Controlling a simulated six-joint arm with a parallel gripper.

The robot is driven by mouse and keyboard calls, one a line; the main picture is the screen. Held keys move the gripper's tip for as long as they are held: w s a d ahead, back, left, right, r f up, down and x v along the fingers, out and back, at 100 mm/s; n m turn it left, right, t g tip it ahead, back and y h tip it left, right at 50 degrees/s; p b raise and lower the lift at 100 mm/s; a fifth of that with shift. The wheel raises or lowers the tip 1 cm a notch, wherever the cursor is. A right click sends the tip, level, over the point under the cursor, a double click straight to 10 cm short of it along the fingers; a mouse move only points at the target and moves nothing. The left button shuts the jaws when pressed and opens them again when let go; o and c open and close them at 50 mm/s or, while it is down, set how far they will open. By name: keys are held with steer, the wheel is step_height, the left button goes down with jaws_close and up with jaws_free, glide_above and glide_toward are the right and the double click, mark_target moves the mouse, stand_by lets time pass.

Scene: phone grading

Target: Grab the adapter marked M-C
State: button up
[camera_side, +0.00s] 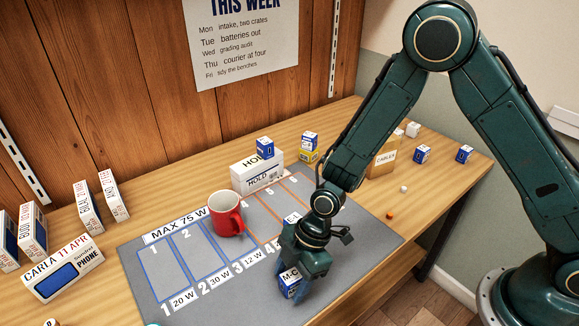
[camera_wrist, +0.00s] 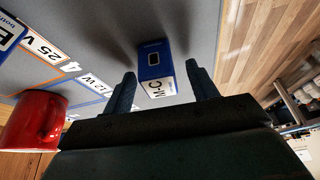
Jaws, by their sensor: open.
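The adapter marked M-C (camera_side: 291,281) is a small blue and white block on the grey mat (camera_side: 160,283), near its front edge. In the wrist view the M-C adapter (camera_wrist: 153,68) stands between and just beyond the fingertips, its label facing the camera. My gripper (camera_side: 294,274) is over it, pointing down. In the wrist view my gripper (camera_wrist: 160,82) is open, one finger on each side of the adapter, with gaps visible. Part of the adapter is hidden by the gripper in the side view.
A red mug (camera_side: 226,214) stands on the mat, left of my gripper. Another blue adapter (camera_wrist: 8,35) is at the wrist view's left edge. HOLD boxes (camera_side: 257,172) stand behind the mat. A CABLES box (camera_side: 382,158) and small blue boxes (camera_side: 422,153) are to the right.

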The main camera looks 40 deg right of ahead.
mark_target(291, 276)
stand_by(0.4)
steer(key=c, duration=1.1)
steer(key=shift+o, duration=0.2)
steer(key=shift+r, duration=0.15)
step_height(291, 276, up, 20)
stand_by(0.4)
